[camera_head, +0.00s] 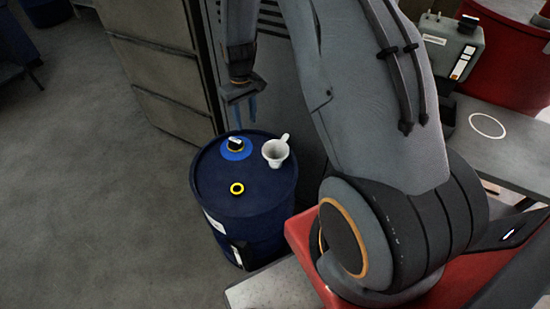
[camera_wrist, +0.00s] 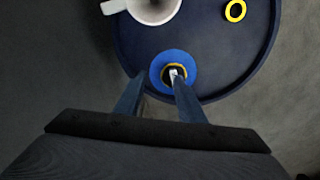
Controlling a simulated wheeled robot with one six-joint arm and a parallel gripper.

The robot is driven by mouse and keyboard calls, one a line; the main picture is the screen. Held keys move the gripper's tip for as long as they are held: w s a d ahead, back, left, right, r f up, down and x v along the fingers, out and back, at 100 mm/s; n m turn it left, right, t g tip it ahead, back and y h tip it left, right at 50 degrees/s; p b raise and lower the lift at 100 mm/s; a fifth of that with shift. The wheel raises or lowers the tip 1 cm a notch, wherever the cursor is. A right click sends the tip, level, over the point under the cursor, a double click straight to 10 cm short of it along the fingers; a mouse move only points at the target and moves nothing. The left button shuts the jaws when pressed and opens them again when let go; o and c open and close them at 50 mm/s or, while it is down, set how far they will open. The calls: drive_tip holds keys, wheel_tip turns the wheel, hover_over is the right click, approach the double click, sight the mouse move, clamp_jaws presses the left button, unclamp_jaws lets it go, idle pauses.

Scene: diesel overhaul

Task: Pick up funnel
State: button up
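The white funnel (camera_head: 275,152) stands on top of the dark blue drum (camera_head: 215,180), on the right side of its lid, with its handle towards the back. It also shows in the wrist view (camera_wrist: 154,8), cut off by the top edge. My gripper (camera_head: 246,116) points down above the back of the drum, to the left of the funnel and apart from it. In the wrist view its two blue fingers (camera_wrist: 158,88) are spread and nothing is seen held between them. A blue disc with a yellow-ringed cap (camera_wrist: 173,72) shows beyond the fingertips.
A yellow ring (camera_head: 237,188) is on the front of the drum lid. A dark cabinet (camera_head: 155,70) stands behind the drum. On the right are a grey table (camera_head: 505,155), a grey device (camera_head: 450,50) and a red container (camera_head: 505,65).

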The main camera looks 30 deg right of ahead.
sight(283, 139)
drive_tip(key=s+d+m+b, duration=0.1)
drive_tip(key=s+d+m, duration=0.1)
drive_tip(key=d+m, duration=0.1)
drive_tip(key=s+d+m+b, duration=0.1)
drive_tip(key=s+d+m, duration=0.2)
drive_tip(key=m, duration=0.2)
drive_tip(key=s+d+m+b, duration=0.2)
drive_tip(key=s+d+m, duration=0.1)
drive_tip(key=m, duration=0.1)
drive_tip(key=shift+d+r+m, duration=0.25)
drive_tip(key=shift+d+m, duration=0.15)
drive_tip(key=shift+s+d+m, duration=0.1)
drive_tip(key=shift+s+m, duration=0.1)
drive_tip(key=shift+m, duration=0.1)
drive_tip(key=shift+f+p, duration=0.4)
drive_tip(key=shift+f, duration=3.5)
clamp_jaws()
